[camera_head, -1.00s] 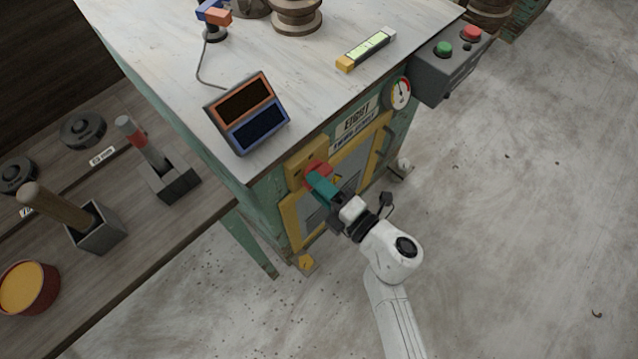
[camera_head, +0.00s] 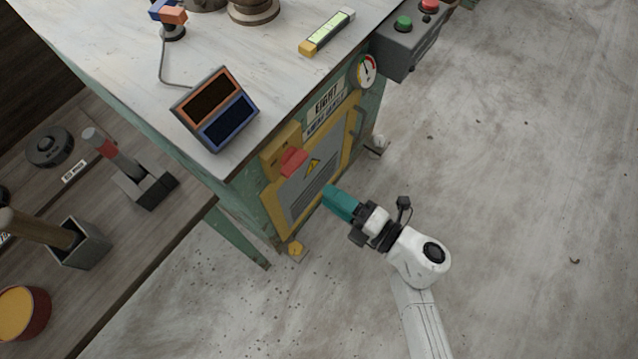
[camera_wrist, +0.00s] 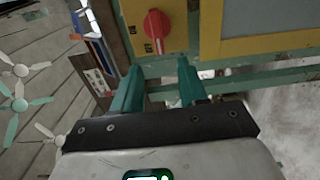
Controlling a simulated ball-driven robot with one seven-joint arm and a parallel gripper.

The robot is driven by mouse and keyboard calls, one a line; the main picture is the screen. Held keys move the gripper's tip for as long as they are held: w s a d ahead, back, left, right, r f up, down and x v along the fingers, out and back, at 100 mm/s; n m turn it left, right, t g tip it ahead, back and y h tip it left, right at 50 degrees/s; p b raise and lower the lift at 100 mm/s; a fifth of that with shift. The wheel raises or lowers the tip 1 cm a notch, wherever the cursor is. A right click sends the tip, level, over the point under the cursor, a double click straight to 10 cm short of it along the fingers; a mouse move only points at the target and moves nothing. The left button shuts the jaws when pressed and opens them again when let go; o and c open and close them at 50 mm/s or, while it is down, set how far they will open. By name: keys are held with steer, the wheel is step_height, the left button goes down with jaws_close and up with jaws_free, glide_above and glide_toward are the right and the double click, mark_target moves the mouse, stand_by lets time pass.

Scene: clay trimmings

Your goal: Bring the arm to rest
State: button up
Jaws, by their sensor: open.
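My gripper (camera_head: 330,194) is at the end of my white arm, in front of the green and yellow machine cabinet. Its two teal fingers also show in the wrist view (camera_wrist: 160,82), apart with nothing between them. The red switch knob (camera_head: 292,162) on its yellow plate is up and left of my fingertips, with a gap between. In the wrist view the red knob (camera_wrist: 158,26) lies beyond the fingers. The cabinet's grey door (camera_head: 300,190), with a yellow frame and a warning triangle, is behind the gripper.
A white-topped bench (camera_head: 225,60) carries a two-panel display (camera_head: 215,108) and a yellow-ended level (camera_head: 327,32). A grey box with green and red buttons (camera_head: 408,45) is on its right. A wooden shelf (camera_head: 125,240) with tools stands left. The concrete floor (camera_head: 520,200) at right is mostly clear.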

steer(key=shift+s+d, duration=0.25)
steer(key=shift+d, duration=0.1)
stand_by(0.4)
